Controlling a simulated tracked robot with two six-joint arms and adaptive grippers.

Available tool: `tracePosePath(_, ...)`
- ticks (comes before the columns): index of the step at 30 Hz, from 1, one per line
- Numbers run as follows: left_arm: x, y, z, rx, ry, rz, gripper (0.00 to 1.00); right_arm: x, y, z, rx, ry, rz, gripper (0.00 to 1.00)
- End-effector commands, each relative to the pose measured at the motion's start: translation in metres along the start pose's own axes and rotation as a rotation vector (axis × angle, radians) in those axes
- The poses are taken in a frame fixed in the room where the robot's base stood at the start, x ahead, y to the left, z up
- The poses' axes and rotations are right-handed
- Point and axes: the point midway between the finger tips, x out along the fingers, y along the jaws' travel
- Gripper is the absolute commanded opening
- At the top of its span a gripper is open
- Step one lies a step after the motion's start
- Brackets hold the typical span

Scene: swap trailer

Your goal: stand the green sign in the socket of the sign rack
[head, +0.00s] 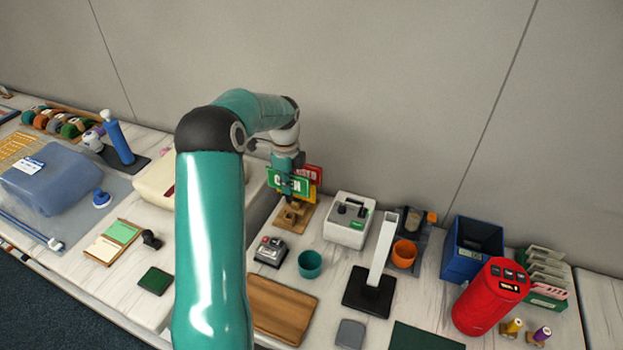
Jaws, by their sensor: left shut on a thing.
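The green sign (288,183) with white lettering is in the head view, right of centre-left. My left gripper (288,170) is shut on it from above and covers part of it. The sign rack (292,216), a wooden base with a block on it, lies directly below the green sign. A red sign (312,174) with white lettering stands just behind and to the right, with a bit of yellow (311,193) below it. I cannot tell whether the green sign's lower end touches the socket. My right gripper is not in view.
A white box (348,222) stands right of the rack, and a grey device (270,251) and teal cup (310,264) stand in front. A cream case (158,180) is to the left. A wooden tray (280,310) lies nearer. The wall rises close behind.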

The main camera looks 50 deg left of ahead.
Motion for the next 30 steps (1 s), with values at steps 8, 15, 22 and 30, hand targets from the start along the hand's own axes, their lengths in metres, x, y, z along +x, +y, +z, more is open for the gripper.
tracePosePath(8,0.014,0.001,0.003,-0.005,0.0,0.0,0.0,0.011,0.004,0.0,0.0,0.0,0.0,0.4)
tracePosePath(15,0.035,0.001,0.003,-0.005,0.0,0.0,0.0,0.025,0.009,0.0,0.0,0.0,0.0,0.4)
tracePosePath(22,0.047,0.001,0.003,-0.004,0.0,0.0,0.0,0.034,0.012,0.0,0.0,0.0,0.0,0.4)
tracePosePath(30,0.048,0.001,0.003,-0.004,0.0,0.0,0.0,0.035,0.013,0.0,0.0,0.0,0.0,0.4)
